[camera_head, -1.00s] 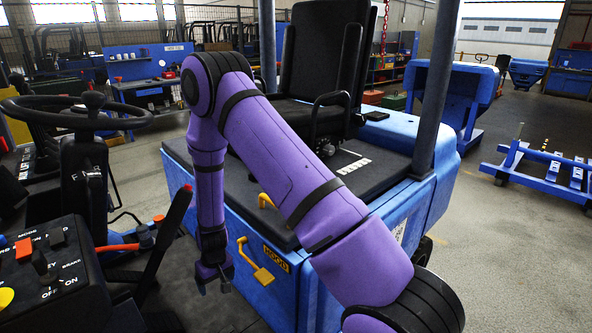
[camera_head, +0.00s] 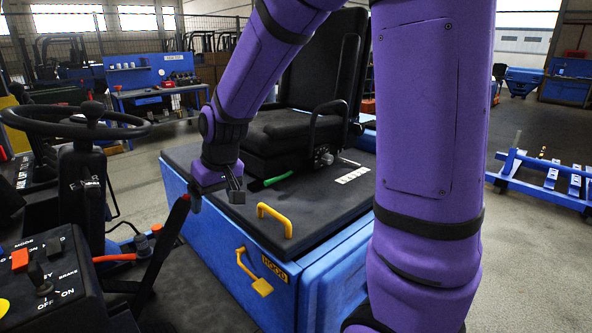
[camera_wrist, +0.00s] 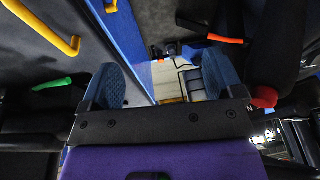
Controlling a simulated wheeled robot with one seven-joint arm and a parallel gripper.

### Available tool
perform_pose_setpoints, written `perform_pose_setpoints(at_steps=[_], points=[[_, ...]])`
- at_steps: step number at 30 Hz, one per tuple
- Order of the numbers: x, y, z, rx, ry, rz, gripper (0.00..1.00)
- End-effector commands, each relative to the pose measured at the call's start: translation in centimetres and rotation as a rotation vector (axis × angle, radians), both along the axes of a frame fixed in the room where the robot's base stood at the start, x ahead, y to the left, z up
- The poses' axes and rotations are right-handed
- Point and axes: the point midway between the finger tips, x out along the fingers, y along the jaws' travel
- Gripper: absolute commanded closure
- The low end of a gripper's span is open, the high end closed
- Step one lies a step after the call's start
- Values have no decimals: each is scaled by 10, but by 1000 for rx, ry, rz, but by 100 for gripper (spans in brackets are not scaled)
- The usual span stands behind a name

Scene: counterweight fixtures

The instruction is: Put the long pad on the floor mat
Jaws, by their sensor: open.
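My gripper (camera_head: 215,196) hangs over the left edge of the blue truck's black hood, beside a black lever with a red tip. In the wrist view its two blue fingers (camera_wrist: 163,80) stand apart with nothing held between them. The dark floor surface (camera_head: 205,290), which looks like the floor mat, lies below, between the blue body and the control console. It also shows in the wrist view (camera_wrist: 160,18). Beyond the fingers are a pale plate and small dark pedal-like parts (camera_wrist: 170,50). I cannot tell which of these, if any, is the long pad.
The hood's yellow handle (camera_head: 274,219) and a green lever (camera_head: 278,179) are near my gripper, with a lower yellow latch (camera_head: 254,273). The red-tipped lever (camera_head: 163,243), steering wheel (camera_head: 70,122) and console (camera_head: 45,285) crowd the left. The seat (camera_head: 300,120) stands behind.

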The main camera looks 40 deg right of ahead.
Motion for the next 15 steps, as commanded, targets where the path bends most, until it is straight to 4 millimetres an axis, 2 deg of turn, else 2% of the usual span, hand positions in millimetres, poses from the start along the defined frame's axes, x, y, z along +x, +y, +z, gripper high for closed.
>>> perform_pose_setpoints(at_steps=[1,8,15], points=[[-8,-1,12,-2,-14,0,13],[-53,-7,57,-13,-52,-4,13],[-116,-15,99,-32,-101,-17,13]])
